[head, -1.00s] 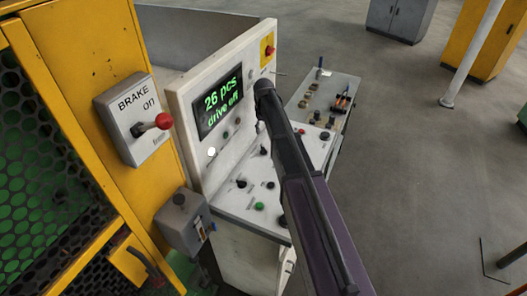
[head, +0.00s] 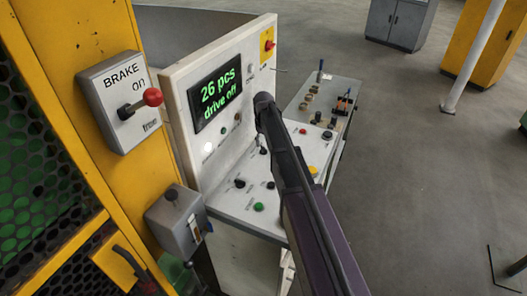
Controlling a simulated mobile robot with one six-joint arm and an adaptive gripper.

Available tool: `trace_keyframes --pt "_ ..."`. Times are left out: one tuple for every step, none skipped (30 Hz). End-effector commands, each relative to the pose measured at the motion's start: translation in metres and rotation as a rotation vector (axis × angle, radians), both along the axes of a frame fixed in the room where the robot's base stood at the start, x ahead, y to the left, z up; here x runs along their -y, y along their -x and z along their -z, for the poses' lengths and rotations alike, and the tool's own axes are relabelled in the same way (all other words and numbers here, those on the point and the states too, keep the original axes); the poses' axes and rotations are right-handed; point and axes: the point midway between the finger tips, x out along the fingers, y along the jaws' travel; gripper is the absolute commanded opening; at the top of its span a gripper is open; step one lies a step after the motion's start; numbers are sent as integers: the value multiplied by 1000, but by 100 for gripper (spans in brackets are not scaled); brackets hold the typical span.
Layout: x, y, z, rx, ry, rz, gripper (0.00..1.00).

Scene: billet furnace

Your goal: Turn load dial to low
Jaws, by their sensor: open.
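The control desk (head: 232,212) has an upright white panel with a screen (head: 215,95) reading "26 pcs" and "drive off". Several small dark knobs, such as one at the left (head: 240,184) and one nearer the panel (head: 264,151), stand on its sloped top. Their labels are too small to read, so I cannot tell which is the load dial. My gripper (head: 262,118) is at the far end of my dark arm, in front of the panel's right part, above the desk top. It is open with nothing visible in it. My arm hides part of the desk's right side.
A brake box (head: 112,80) with a red-knobbed lever (head: 152,97) is on the yellow frame at left. A grey box (head: 175,225) sits below it. A side table (head: 325,92) with small items stands behind the desk. Open floor lies at right.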

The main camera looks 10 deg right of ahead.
Motion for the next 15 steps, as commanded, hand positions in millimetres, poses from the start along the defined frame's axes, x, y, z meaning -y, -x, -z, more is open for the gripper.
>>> trace_keyframes --pt "0 0 8 0 0 0 53" --pt "0 0 10 0 0 0 53" --pt "0 0 13 0 0 0 53" --pt "0 0 15 0 0 0 53" --pt "0 0 17 0 0 0 53" --pt "0 0 19 0 0 0 53" --pt "0 0 21 0 0 0 53" --pt "0 0 22 0 0 0 53" --pt "0 0 24 0 0 0 53" --pt "0 0 25 0 0 0 53" --pt "0 0 26 0 0 0 53" --pt "0 0 26 0 0 0 53" --pt "0 0 27 0 0 0 53" --pt "0 0 27 0 0 0 53" --pt "0 0 28 0 0 0 53"
